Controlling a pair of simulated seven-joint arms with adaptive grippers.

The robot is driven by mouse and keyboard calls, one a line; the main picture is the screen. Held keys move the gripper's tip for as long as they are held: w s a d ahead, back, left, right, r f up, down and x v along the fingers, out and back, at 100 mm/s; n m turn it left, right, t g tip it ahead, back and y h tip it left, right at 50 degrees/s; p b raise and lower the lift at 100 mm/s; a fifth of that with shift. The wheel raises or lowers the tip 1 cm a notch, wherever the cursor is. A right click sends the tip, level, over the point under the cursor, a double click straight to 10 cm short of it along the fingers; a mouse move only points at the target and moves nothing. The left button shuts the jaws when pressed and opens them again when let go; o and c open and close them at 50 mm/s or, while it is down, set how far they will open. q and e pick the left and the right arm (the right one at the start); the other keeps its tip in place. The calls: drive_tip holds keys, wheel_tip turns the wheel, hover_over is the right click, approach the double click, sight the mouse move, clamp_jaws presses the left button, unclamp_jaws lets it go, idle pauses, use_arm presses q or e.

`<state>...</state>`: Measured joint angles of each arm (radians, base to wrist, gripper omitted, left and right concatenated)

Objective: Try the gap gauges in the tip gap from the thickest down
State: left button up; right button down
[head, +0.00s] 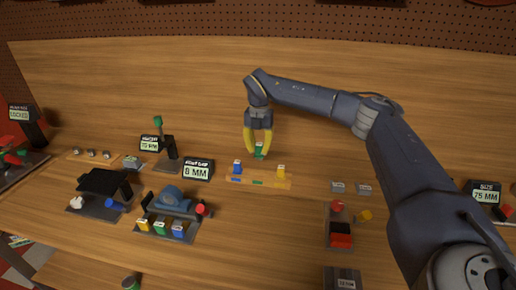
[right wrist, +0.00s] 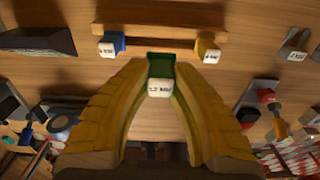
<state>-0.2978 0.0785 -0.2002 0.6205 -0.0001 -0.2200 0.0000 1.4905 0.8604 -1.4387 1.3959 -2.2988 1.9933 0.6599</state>
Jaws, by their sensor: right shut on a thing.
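My right gripper (head: 258,145) is shut on the green gap gauge (head: 260,151), above the wooden gauge rack (head: 270,184). In the right wrist view the yellow fingers (right wrist: 160,72) close on the green gauge (right wrist: 160,68), whose white label is too small to read surely. The blue gauge (head: 237,167) and the yellow gauge (head: 281,171) stand at the two ends of the rack. The ducted rotor seems to be the blue rounded part (head: 172,197) on a dark base left of the rack; its tip gap is too small to make out. My left gripper is not in view.
A display reading 8 MM (head: 198,170) stands between rotor and rack. Yellow, green and blue blocks (head: 160,227) sit before the rotor. A black stand (head: 103,182) is farther left. A red-topped fixture (head: 340,225) is right of the rack. The table between is clear.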

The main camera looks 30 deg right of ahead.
sight(258, 156)
drive_tip(key=shift+f, duration=3.1)
drive_tip(key=shift+f, duration=1.5)
idle(0.9)
drive_tip(key=c, duration=1.1)
unclamp_jaws()
drive_tip(key=shift+c, duration=0.2)
